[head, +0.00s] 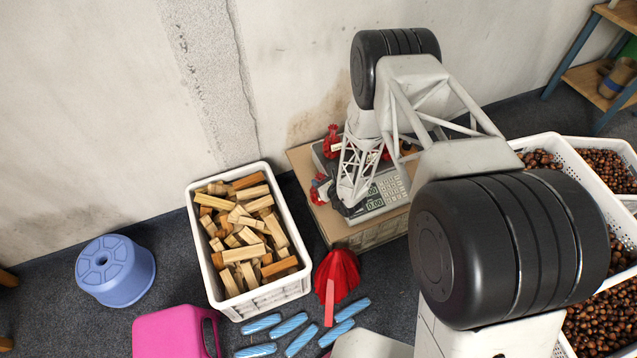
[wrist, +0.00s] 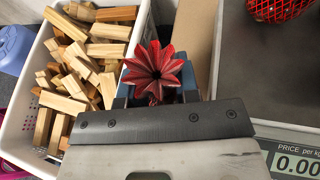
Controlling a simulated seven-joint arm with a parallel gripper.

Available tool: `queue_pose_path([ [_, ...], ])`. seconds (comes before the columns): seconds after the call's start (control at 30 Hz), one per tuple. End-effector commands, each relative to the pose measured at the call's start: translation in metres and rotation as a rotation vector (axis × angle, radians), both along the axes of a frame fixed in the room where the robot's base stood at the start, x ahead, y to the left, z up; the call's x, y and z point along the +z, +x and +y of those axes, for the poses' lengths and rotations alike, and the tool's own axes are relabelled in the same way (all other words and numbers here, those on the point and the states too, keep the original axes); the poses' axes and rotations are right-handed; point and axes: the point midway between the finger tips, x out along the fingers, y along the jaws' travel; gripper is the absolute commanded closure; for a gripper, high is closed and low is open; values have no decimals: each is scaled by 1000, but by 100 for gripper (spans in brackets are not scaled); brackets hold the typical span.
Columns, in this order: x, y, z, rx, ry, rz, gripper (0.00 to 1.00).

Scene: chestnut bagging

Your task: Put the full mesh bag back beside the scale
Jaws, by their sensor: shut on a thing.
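My gripper (wrist: 155,93) is shut on the gathered, pleated red top of a mesh bag (wrist: 152,66). In the head view this bag (head: 318,189) shows as a red patch at the left edge of the scale (head: 378,194), partly behind my arm. In the wrist view the held bag is left of the scale (wrist: 240,75), above or on the cardboard-coloured surface; I cannot tell whether it touches down. Its lower part is hidden by its top and my gripper. Another red mesh bag (wrist: 277,8) with dark contents lies on the scale's plate. The display reads 0.00.
The scale stands on a cardboard-topped box (head: 302,160). A white crate of wood blocks (head: 203,245) is close on the left. A red pleated object (head: 337,276) and several blue rolls (head: 288,327) lie on the floor. White chestnut crates (head: 554,146) stand at right.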

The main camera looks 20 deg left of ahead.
Motion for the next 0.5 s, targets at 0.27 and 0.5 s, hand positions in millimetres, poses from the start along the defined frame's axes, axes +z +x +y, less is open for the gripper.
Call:
queue_pose_path([
  [0.27, -2, 19, 13, -1, 0, 0, 100],
  [0.5, -2, 20, 13, -1, 0, 0, 100],
])
